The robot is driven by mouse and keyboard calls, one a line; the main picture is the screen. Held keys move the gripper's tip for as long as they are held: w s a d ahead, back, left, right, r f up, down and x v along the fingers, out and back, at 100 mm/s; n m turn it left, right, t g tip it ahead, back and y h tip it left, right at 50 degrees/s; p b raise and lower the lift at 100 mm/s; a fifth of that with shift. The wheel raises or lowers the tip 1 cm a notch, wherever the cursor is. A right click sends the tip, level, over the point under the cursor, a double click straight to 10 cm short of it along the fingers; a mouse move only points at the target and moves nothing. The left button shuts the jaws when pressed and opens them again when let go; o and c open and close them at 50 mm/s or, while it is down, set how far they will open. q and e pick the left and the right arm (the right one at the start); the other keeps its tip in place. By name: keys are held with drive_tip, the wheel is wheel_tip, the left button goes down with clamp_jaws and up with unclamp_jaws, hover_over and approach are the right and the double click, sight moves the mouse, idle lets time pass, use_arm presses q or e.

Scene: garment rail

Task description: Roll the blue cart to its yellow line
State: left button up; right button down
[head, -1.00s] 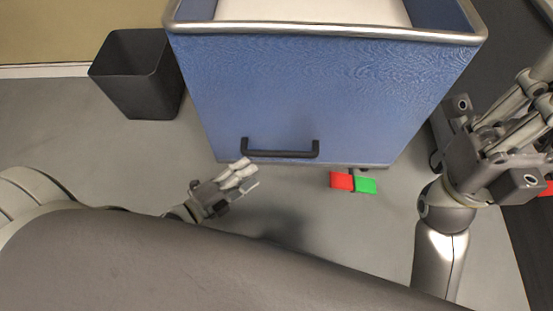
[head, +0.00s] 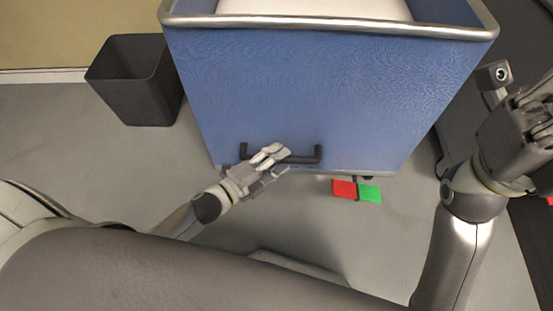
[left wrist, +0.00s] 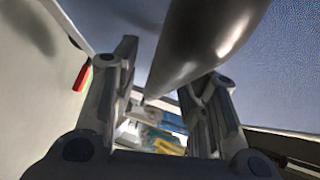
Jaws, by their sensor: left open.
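The blue cart (head: 310,95) stands in front of me in the head view, with a metal rim around its open top. A black handle (head: 309,156) is on its near face, low down. My left gripper (head: 276,158) is open at the handle's left half. In the left wrist view the dark handle bar (left wrist: 205,45) runs between the two open fingers (left wrist: 165,90); I cannot tell whether they touch it. A red pedal (head: 344,188) and a green pedal (head: 369,193) stick out below the cart. My right gripper (head: 530,120) is at the right edge, partly cut off. I see no clear yellow line.
A dark bin (head: 136,80) stands on the floor left of the cart, near the wall. Grey floor (head: 60,135) is clear at the left and in front of the cart. A dark surface (head: 520,215) runs along the right side.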

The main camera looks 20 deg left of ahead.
use_arm(q)
clamp_jaws()
drive_tip(key=shift+s, duration=0.1)
idle(0.3)
